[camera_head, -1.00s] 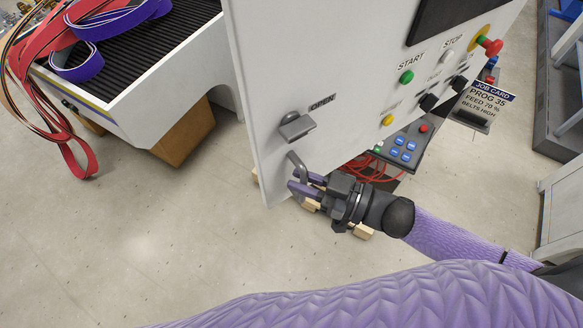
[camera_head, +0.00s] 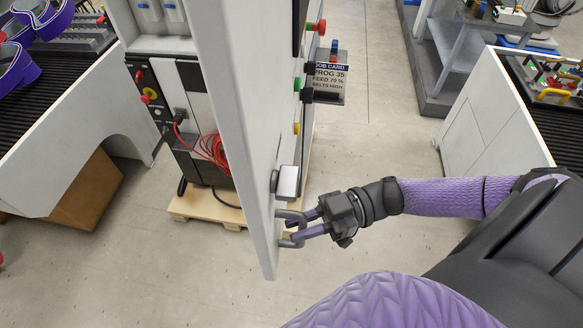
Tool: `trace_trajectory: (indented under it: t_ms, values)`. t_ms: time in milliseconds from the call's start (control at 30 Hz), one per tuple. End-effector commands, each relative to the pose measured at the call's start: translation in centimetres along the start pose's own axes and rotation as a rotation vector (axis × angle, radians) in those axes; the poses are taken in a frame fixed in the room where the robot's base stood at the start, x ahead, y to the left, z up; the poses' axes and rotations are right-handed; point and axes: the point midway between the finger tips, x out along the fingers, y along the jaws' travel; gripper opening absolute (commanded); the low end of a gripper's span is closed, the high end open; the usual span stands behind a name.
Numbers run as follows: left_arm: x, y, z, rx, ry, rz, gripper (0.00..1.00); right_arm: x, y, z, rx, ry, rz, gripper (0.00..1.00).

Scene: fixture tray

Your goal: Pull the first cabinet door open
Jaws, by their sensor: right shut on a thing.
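The white cabinet door (camera_head: 232,110) stands swung open and shows nearly edge-on in the head view. Its grey bar handle (camera_head: 290,215) is low on the door's front face, below a grey latch (camera_head: 288,182). Behind the door the cabinet interior (camera_head: 185,100) shows, with dark units and red cables (camera_head: 212,148). My left gripper is not in view.
A conveyor table (camera_head: 60,110) with a cardboard box (camera_head: 88,190) beneath stands at the left. A wooden pallet (camera_head: 205,207) lies under the cabinet. A white workbench (camera_head: 490,130) is at the right. Floor is clear between.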

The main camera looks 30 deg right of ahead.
Motion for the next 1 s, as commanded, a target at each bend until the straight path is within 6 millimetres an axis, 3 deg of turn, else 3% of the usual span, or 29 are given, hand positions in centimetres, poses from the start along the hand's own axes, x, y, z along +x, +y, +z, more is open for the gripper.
trace_trajectory:
  t_ms: [533, 567, 700, 1000]
  values:
    - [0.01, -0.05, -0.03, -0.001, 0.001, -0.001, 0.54, -0.41, -0.02, -0.03, -0.002, 0.0, 0.001, 0.0]
    - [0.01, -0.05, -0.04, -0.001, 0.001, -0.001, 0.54, -0.41, -0.02, -0.03, -0.002, 0.0, 0.001, 0.22]
    - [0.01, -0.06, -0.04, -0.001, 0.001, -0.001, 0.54, -0.41, -0.02, -0.03, -0.002, 0.0, 0.001, 0.52]
    - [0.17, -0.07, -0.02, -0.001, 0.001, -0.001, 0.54, -0.71, -0.03, 0.09, -0.001, -0.002, 0.002, 0.53]
